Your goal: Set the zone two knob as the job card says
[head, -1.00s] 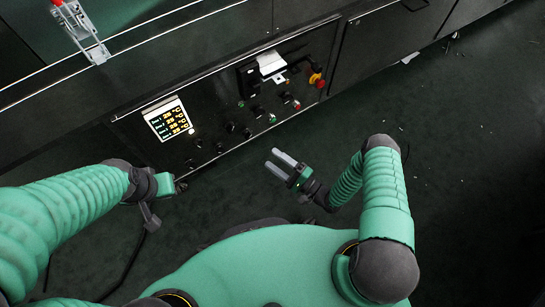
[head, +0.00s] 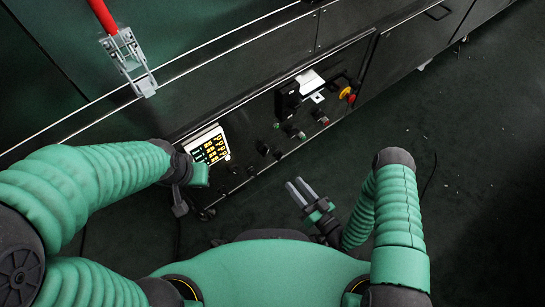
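The dark control panel (head: 243,132) carries a lit display (head: 210,149) with several yellow readings, too small to read surely now. Below and right of it runs a row of black knobs (head: 263,149); I cannot tell which one is zone two. A white paper (head: 309,81), perhaps the job card, sits at a black holder at the panel's upper right. My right gripper (head: 300,190) is open and empty, in front of the panel and apart from it. My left arm's end is at the display's left edge; its fingers are not clearly seen.
A red and yellow button (head: 346,93) is at the panel's right end. A grey clamp with a red handle (head: 128,58) stands above the panel at the left. A pale rail crosses above. The dark floor (head: 465,180) at right is open.

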